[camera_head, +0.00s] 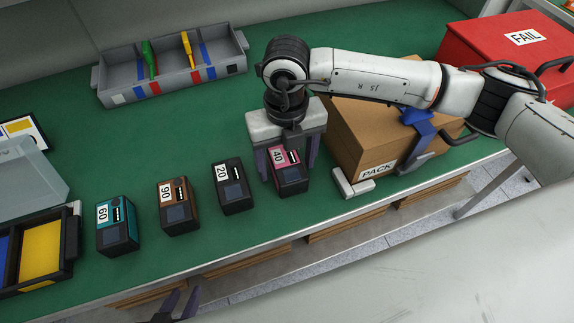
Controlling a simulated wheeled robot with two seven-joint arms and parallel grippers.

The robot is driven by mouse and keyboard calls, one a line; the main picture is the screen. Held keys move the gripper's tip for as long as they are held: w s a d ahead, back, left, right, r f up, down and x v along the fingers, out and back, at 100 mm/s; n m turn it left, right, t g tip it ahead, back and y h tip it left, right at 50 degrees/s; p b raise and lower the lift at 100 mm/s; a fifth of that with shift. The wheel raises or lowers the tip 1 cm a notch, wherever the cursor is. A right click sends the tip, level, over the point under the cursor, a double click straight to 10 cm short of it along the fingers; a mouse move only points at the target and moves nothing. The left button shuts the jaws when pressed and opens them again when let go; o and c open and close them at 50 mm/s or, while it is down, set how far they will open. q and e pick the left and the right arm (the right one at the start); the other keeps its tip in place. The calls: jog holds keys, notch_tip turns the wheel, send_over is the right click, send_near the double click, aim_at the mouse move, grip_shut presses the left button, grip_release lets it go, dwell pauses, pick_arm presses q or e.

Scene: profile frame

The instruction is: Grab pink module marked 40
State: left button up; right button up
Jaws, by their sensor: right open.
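The pink module marked 40 (291,181) stands on the green table, at the right end of a row of modules. My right gripper (287,167) points down at it, with its open fingers on either side of the module's back part. I cannot tell whether the fingers touch it. My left gripper (178,304) shows only as dark fingertips at the bottom edge, in front of the table and apart from the modules. Its two tips stand apart with nothing between them.
Black module 20 (232,187), brown module 90 (178,208) and teal module 60 (116,228) stand to the left. The cardboard PACK box (370,140) is close on the right. A red FAIL box (490,58) and a grey tool tray (165,84) stand further back.

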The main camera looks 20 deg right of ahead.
aim_at(286, 161)
jog(key=c, duration=1.3)
notch_tip(286, 161, up, 10)
jog(key=shift+r+b, duration=0.1)
jog(key=shift+b, duration=0.35)
